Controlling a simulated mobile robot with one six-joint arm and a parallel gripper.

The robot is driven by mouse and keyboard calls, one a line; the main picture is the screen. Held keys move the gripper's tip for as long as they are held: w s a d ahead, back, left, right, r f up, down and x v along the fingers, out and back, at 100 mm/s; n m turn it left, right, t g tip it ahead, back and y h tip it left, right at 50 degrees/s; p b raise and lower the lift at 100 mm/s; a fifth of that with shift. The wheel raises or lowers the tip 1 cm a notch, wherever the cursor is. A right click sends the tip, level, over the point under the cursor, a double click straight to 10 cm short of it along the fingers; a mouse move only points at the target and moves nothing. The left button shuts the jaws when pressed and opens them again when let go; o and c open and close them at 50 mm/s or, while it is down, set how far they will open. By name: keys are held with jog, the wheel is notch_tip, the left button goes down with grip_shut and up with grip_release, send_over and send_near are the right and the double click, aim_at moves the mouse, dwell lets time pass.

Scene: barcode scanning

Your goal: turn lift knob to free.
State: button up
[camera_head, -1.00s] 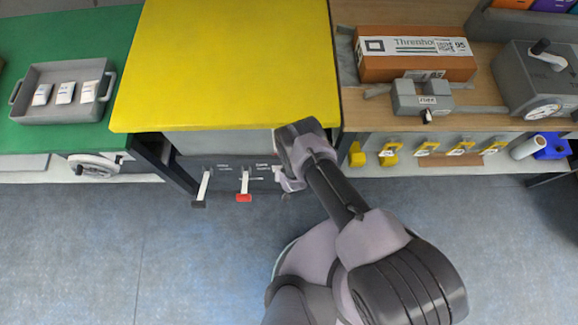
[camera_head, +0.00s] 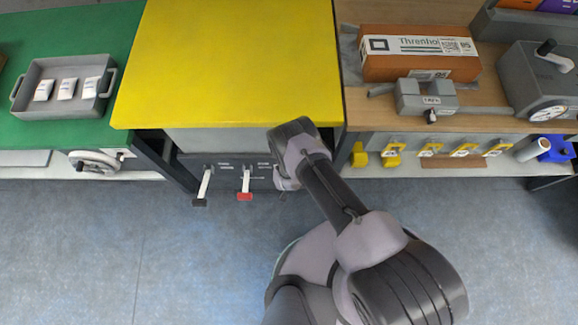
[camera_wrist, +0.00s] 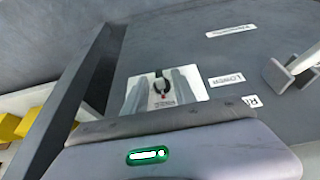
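The lift knob (camera_wrist: 161,84) is a small dark knob with a red mark on a white plate (camera_wrist: 158,101), seen in the wrist view on the dark grey panel. My gripper (camera_wrist: 162,82) shows two grey fingers, apart, one on each side of the knob. I cannot tell whether they touch it. The labels on the plate are too small to read. In the head view my wrist hides the knob, and my gripper (camera_head: 284,180) is at the front panel under the yellow table top (camera_head: 230,65).
A black-ended lever (camera_head: 203,187) and a red-ended lever (camera_head: 245,184) stick out of the panel, left of my gripper. A dark table leg (camera_wrist: 72,90) is close by in the wrist view. A wooden bench (camera_head: 365,114) stands right, a green bench (camera_head: 125,50) left. The floor in front is clear.

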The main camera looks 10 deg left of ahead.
jog(key=p+v, duration=0.9)
jog(key=v, duration=0.8)
jog(key=shift+r, duration=0.2)
jog(key=shift+s, duration=0.15)
